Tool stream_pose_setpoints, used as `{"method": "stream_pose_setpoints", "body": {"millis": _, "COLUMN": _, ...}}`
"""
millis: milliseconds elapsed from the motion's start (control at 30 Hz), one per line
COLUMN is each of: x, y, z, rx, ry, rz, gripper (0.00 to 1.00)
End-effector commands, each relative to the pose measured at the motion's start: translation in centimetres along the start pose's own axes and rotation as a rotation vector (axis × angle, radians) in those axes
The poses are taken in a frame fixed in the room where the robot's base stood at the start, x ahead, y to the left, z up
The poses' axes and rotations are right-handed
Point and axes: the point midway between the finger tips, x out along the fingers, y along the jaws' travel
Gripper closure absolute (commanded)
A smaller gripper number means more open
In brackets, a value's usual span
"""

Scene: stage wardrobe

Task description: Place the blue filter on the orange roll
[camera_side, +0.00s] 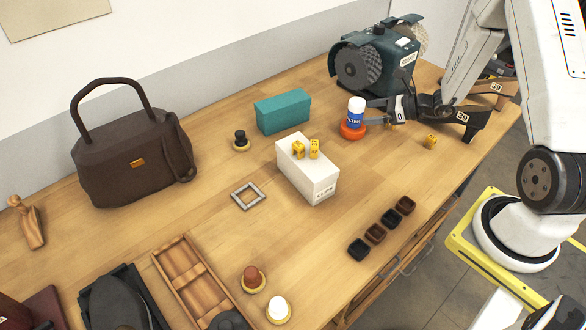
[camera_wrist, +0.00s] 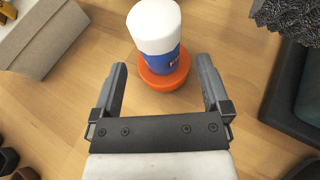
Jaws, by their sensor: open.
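The blue filter (camera_side: 355,117), a blue cylinder with a white top, stands upright on the orange roll (camera_side: 352,131), which lies flat on the wooden table. In the wrist view the filter (camera_wrist: 155,38) also rests on the orange roll (camera_wrist: 165,80). My gripper (camera_side: 368,110) is beside the filter at its right in the side view. In the wrist view my gripper (camera_wrist: 161,68) is open, its two fingers apart on either side of the roll's near edge, and nothing is held. Whether a finger touches the filter or roll cannot be told.
A bench grinder (camera_side: 375,58) stands behind the roll. A teal box (camera_side: 283,111) and a white box (camera_side: 308,168) with yellow pieces on top are to the left. A yellow block (camera_side: 431,141) lies at right. The table front of the roll is clear.

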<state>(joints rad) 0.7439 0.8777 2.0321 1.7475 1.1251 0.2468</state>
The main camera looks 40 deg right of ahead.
Motion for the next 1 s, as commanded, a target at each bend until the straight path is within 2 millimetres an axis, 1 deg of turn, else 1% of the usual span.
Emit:
{"method": "stream_pose_setpoints", "body": {"millis": 33, "x": -1.0, "y": -0.1, "z": 0.0, "rx": 0.001, "ry": 0.0, "rz": -0.005, "gripper": 0.03}}
{"method": "stream_pose_setpoints", "body": {"millis": 200, "x": -3.7, "y": -0.1, "z": 0.0, "rx": 0.001, "ry": -0.001, "rz": -0.004, "gripper": 0.03}}
{"method": "stream_pose_setpoints", "body": {"millis": 400, "x": -6.0, "y": 0.0, "z": 0.0, "rx": 0.0, "ry": 0.0, "rz": -0.002, "gripper": 0.03}}
{"method": "stream_pose_setpoints", "body": {"millis": 600, "x": -7.0, "y": 0.0, "z": 0.0, "rx": 0.0, "ry": -0.001, "rz": 0.0, "gripper": 0.03}}
{"method": "stream_pose_setpoints", "body": {"millis": 1000, "x": -7.1, "y": 0.0, "z": 0.0, "rx": 0.0, "ry": -0.001, "rz": 0.0, "gripper": 0.03}}
